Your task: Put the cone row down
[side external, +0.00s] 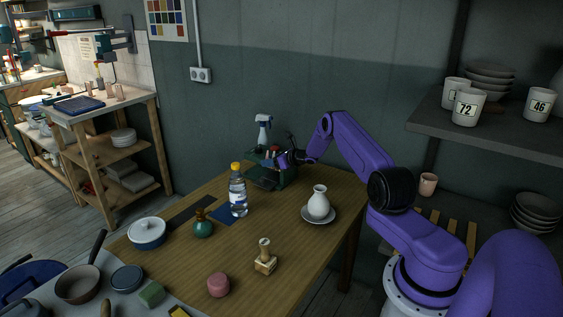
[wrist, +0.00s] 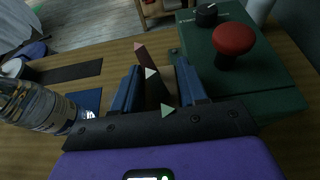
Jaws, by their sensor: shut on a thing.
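The cone row (wrist: 153,88) is a dark bar with a few small pointed cones, one reddish, one pale grey and one greenish. My gripper (wrist: 158,66) is shut on it, with one blue finger on each side in the wrist view. The bar runs away from the camera between the fingers. Its near end is hidden by the gripper body. In the side view my gripper (side external: 284,160) is at the back of the wooden table, by the green box. The cone row is too small to make out clearly there. I cannot tell whether it touches the table.
The green box (wrist: 272,103) with a red knob (wrist: 233,39) is close on the right. A water bottle (side external: 238,194) stands on the left, near a blue mat (wrist: 88,100) and a black mat (wrist: 65,72). A white vase (side external: 318,204) sits on a saucer. A spray bottle (side external: 263,132) stands behind.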

